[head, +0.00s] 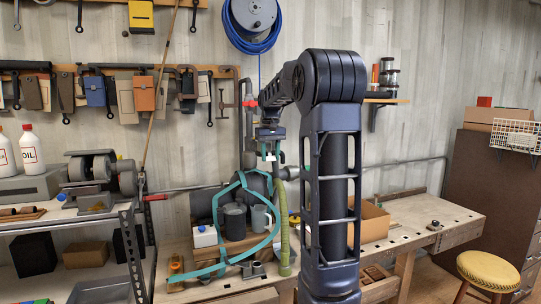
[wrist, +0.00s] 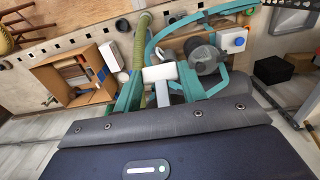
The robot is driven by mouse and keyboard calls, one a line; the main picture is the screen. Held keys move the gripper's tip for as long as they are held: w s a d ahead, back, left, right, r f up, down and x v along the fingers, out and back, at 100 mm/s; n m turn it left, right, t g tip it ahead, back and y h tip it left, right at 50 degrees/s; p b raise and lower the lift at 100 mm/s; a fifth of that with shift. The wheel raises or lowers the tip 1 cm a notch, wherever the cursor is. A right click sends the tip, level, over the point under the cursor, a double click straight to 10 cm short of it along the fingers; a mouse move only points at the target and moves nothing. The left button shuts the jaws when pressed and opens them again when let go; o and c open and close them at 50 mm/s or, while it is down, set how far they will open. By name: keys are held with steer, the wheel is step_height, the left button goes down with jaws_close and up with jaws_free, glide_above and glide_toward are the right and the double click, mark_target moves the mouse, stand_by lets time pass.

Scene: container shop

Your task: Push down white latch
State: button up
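My gripper (head: 270,152) hangs pointing down above the workbench in the head view, small and partly dark. In the wrist view its two teal fingers (wrist: 160,88) stand apart. A white block (wrist: 160,73) with a pale grey stem shows between the fingers. I cannot tell whether it is the white latch or a part of my gripper, nor whether the fingers touch it. No other part is clearly a white latch. A teal curved frame (head: 274,228) stands on the bench below the gripper and shows beyond the fingers in the wrist view (wrist: 161,31).
A green hose (head: 283,230) rises beside the frame. A cardboard box (head: 374,220) is to the right. A wall pipe and hanging tools are behind. The bench's right part is mostly clear.

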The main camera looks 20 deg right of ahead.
steer(key=c, duration=0.4)
steer(key=shift+w+f+t, duration=0.15)
steer(key=shift+t, duration=0.5)
steer(key=shift+w+f+t, duration=0.15)
steer(key=shift+t, duration=0.5)
steer(key=o, duration=1)
steer(key=shift+c, duration=0.2)
steer(key=shift+r, duration=0.1)
